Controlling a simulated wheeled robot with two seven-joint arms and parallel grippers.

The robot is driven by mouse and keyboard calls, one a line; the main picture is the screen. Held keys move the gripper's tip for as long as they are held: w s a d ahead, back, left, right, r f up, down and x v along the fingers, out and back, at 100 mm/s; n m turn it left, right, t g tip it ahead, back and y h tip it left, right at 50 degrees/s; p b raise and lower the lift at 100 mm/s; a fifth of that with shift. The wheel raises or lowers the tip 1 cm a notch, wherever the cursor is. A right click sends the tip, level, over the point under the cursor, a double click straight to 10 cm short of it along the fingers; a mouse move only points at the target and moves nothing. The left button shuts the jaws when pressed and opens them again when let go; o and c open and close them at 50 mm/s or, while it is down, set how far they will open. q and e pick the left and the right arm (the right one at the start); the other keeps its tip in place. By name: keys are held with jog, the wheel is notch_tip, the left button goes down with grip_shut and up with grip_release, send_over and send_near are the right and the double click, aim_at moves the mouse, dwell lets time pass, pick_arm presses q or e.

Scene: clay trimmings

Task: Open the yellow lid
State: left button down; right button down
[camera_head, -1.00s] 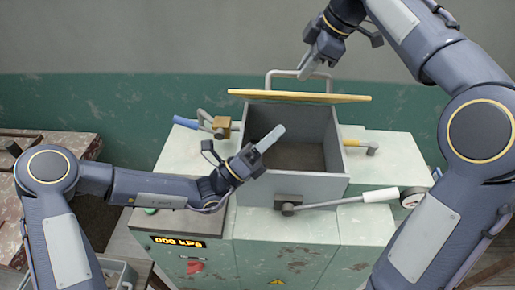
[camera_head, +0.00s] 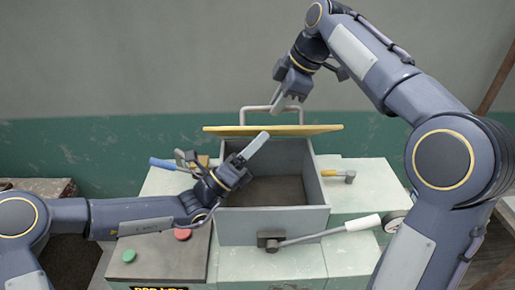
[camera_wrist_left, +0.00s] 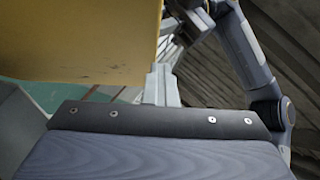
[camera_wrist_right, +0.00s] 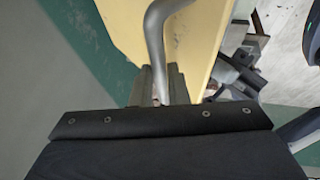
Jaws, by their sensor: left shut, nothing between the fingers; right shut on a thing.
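The yellow lid (camera_head: 230,131) stands raised above the back of the open grey box (camera_head: 272,226), seen nearly edge-on. Its metal handle (camera_head: 249,111) sticks up behind it. My right gripper (camera_head: 281,102) is shut on the handle, and the bent bar runs to the fingers in the right wrist view (camera_wrist_right: 160,85). My left gripper (camera_head: 256,145) is shut and empty, over the box opening with its tips close to the lid's inner side; contact cannot be told. The lid (camera_wrist_left: 80,40) fills the upper left of the left wrist view.
A white-handled lever (camera_head: 345,226) crosses the box's front right. A yellow-handled tool (camera_head: 335,173) lies right of the box, a blue-handled clamp (camera_head: 165,164) left of it. Red (camera_head: 182,235) and green (camera_head: 128,256) buttons sit on the front panel. A gauge (camera_head: 394,224) is at right.

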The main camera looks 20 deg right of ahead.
pick_arm(q)
jog(key=shift+w+r, duration=0.35)
jog(key=shift+w, duration=0.1)
pick_arm(e)
jog(key=shift+f, duration=0.65)
jog(key=c, duration=1.7)
grip_release()
jog(key=shift+w, duration=0.1)
jog(key=shift+o, duration=1.2)
jog(key=shift+w+d, duration=0.1)
pick_arm(q)
jog(key=shift+w+f+t, duration=0.15)
jog(key=shift+w+t, duration=0.05)
jog(key=shift+t, duration=0.2)
pick_arm(e)
jog(key=shift+o, duration=0.3)
jog(key=shift+r, duration=0.15)
